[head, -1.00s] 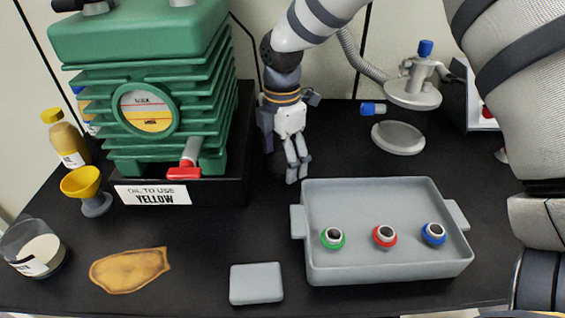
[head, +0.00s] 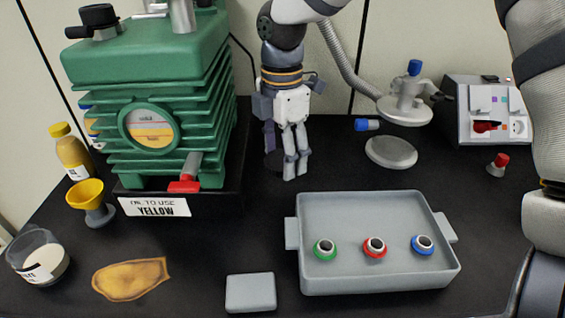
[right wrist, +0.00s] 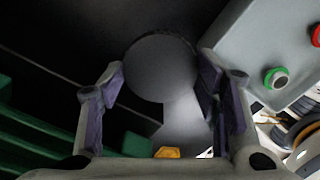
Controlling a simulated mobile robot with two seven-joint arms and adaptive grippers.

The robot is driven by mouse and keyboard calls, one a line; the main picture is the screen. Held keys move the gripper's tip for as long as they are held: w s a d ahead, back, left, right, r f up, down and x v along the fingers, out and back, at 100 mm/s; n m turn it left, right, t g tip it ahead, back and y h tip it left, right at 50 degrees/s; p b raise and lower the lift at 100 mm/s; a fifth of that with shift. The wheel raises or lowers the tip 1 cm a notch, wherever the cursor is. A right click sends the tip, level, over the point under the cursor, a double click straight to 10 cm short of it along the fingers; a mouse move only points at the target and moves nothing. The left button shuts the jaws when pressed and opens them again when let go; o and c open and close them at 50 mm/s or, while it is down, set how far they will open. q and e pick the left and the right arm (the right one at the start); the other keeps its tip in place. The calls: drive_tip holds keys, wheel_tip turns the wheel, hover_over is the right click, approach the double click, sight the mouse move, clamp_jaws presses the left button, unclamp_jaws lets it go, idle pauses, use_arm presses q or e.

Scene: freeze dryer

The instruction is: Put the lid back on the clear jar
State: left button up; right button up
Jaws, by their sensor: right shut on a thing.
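The clear jar (head: 38,258) stands at the left front of the table, with pale contents, a label and an uncovered mouth. My right gripper (head: 295,172) points down behind the tray, right of the green pump. It is shut on a dark round lid (right wrist: 162,68), which shows as a disc between the fingers in the right wrist view. In the head view the lid (head: 272,161) is mostly hidden behind the fingers. The gripper is far from the jar, to its right and further back. My left gripper is not in view.
The green pump (head: 150,55), yellow funnel (head: 87,193) and oil bottle (head: 70,150) stand between gripper and jar or behind the jar. A grey tray (head: 375,280) holds three coloured-ring pieces. A tan cloth (head: 130,279) and grey block (head: 250,292) lie in front.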

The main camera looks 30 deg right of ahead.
drive_tip(key=s+a+r, duration=0.3)
drive_tip(key=s+r, duration=0.1)
drive_tip(key=s, duration=0.4)
drive_tip(key=shift+s+a+r, duration=0.25)
drive_tip(key=shift+s+r, duration=0.05)
drive_tip(key=shift+s, duration=0.1)
